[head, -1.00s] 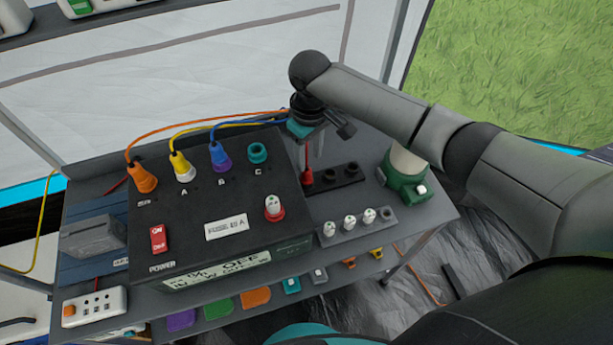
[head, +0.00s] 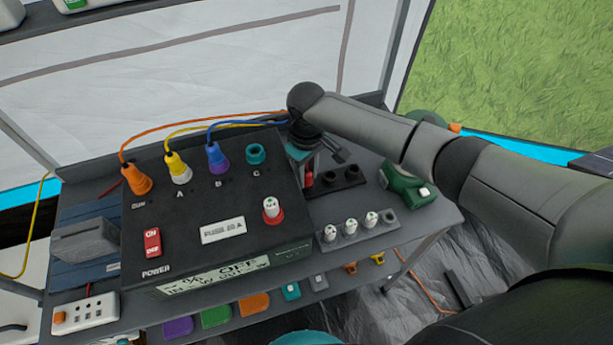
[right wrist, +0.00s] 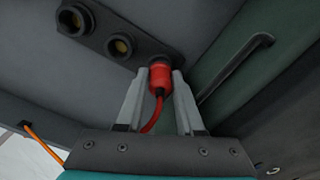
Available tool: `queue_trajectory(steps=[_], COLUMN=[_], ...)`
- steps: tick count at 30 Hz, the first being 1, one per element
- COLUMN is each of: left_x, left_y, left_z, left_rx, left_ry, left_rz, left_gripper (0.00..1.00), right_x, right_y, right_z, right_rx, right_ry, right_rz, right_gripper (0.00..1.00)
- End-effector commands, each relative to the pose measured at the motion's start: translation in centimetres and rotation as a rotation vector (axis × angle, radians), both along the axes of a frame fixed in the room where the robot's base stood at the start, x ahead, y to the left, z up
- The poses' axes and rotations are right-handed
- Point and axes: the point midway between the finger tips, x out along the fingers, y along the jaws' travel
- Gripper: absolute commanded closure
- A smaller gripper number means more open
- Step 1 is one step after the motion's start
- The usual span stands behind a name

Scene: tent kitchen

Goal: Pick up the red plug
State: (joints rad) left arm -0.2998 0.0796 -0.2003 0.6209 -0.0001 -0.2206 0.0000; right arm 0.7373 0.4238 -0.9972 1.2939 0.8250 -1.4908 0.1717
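The red plug (right wrist: 160,78) sits in the end socket of a dark holder strip (right wrist: 97,20) in the right wrist view, with a red cable running back from it. In the head view a small part of the red plug (head: 308,181) shows below my gripper. My right gripper (right wrist: 162,74) has one fingertip on each side of the plug, very close to it. Whether the fingers press on it cannot be told. My left gripper is not in view.
A black power box (head: 190,222) with orange, yellow and blue plugs stands left of my right gripper. A grey strip with white pegs (head: 353,239) lies in front of it. A green and white object (head: 402,188) stands to the right. The holder's other two sockets are empty.

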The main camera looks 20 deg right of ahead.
Motion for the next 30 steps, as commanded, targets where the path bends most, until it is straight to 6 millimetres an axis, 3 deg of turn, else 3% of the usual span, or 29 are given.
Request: queue_trajectory(steps=[1,9,23,26,30], left_x=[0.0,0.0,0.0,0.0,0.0], left_y=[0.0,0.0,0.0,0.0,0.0], left_z=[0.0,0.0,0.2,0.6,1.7], left_rx=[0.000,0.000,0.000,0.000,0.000], left_ry=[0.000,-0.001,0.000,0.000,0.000], left_rz=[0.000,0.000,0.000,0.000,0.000], left_gripper=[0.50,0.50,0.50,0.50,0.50], right_x=[0.0,0.0,0.0,0.1,0.1], right_y=[0.0,0.0,0.0,0.0,0.0], right_z=[0.0,0.0,0.4,1.6,4.7], right_rx=[0.000,0.000,0.000,0.001,0.002], right_ry=[0.000,0.000,-0.001,-0.002,-0.004], right_rz=[0.000,0.000,0.000,0.000,0.000], right_gripper=[0.70,1.00,1.00,1.00,1.00])
